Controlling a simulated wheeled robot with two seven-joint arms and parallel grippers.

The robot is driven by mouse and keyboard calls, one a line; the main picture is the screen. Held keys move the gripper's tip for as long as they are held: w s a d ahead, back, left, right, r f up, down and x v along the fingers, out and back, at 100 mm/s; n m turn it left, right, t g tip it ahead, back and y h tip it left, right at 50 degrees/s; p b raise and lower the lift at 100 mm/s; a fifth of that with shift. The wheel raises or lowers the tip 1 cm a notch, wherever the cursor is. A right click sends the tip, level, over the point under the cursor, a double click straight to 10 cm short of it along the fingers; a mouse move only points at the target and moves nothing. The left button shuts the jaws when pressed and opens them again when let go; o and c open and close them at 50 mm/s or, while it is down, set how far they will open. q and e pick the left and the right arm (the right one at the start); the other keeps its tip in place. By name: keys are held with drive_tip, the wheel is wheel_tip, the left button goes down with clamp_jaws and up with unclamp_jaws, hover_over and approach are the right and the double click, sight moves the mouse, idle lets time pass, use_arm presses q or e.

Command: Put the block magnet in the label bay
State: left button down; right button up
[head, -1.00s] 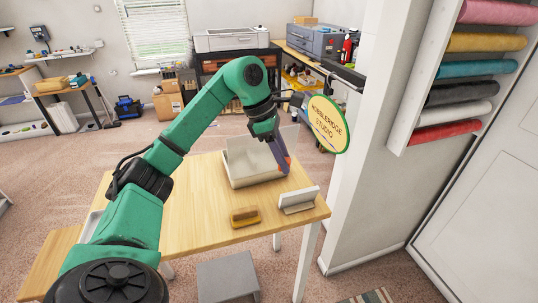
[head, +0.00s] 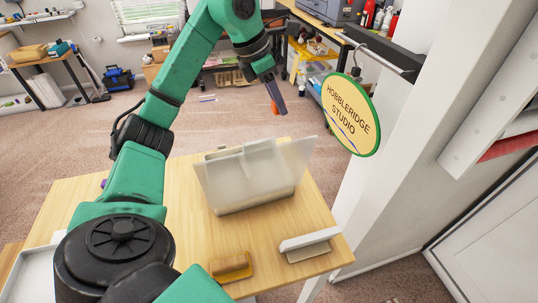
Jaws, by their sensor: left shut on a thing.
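My left gripper (head: 277,102) is in the air above and beyond the far side of a pale sorter (head: 250,203) with upright translucent panels. Its dark bluish fingers point down and are shut on a small orange-red thing (head: 275,111), likely the block magnet, mostly hidden by the fingers. The sorter stands on the wooden table. Its panels hide its inside, and I cannot tell which part is the label bay. My right gripper is not in view.
On the wooden table (head: 180,215) a yellow-brown block-like thing (head: 231,267) lies near the front edge, with a whitish angled holder (head: 308,243) to its right. A round "Hobbleridge Studio" sign (head: 350,115) hangs right of the gripper. A pale tray (head: 30,275) is at lower left.

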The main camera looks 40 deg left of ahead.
use_arm(q)
drive_tip(key=shift+w+f+b, duration=0.1)
drive_tip(key=shift+f+b, duration=0.3)
drive_tip(key=shift+f, duration=0.7)
wheel_tip(320, 180, down, 15)
drive_tip(key=shift+r+b, duration=0.1)
drive_tip(key=shift+b, duration=0.75)
wheel_tip(320, 180, down, 4)
drive_tip(key=shift+f, duration=0.25)
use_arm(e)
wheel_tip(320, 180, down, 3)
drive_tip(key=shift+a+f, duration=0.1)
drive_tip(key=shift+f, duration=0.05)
use_arm(q)
drive_tip(key=shift+f, duration=0.15)
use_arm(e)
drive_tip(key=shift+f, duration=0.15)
use_arm(q)
drive_tip(key=c, duration=0.5)
unclamp_jaws()
drive_tip(key=shift+c, duration=0.2)
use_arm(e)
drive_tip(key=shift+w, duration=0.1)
